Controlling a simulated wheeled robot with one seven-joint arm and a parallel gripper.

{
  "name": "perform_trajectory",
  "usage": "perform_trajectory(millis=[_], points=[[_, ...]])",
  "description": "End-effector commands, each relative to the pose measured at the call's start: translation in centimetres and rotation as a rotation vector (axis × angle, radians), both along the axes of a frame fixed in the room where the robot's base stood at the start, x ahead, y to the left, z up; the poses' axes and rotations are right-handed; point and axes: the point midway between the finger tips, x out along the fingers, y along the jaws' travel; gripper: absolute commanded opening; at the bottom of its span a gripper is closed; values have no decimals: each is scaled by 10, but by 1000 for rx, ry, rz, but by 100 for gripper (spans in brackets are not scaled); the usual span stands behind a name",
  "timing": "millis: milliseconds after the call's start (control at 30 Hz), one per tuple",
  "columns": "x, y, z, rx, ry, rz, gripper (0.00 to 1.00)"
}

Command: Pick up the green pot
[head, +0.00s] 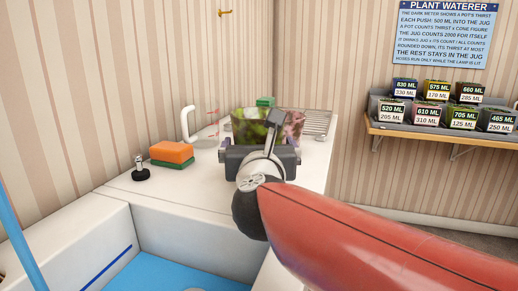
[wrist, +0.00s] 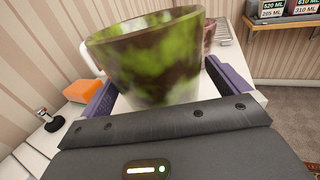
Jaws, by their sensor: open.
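The green pot (wrist: 150,62) is mottled green and brown and fills the upper middle of the wrist view, upright on the white counter. In the head view the green pot (head: 249,127) shows just beyond my gripper, partly hidden by it. My gripper (head: 259,143) is open, with its purple-edged fingers on either side of the pot's lower part. In the wrist view my gripper (wrist: 160,97) shows a finger to the left and one to the right of the pot. I cannot tell whether either finger touches it.
A reddish mottled pot (head: 294,125) stands close on the right, near a wire rack (head: 317,122). An orange and green sponge (head: 171,153), a black knob (head: 141,172) and a white tap (head: 189,122) are to the left. A blue-bottomed basin (head: 165,272) is in front. A wall shelf (head: 440,133) holds several labelled pots.

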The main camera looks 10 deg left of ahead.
Motion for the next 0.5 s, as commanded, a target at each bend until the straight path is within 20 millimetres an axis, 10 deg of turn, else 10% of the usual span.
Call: perform_trajectory(millis=[367,500], points=[[15,5,0,0,-1,1,100],[15,5,0,0,-1,1,84]])
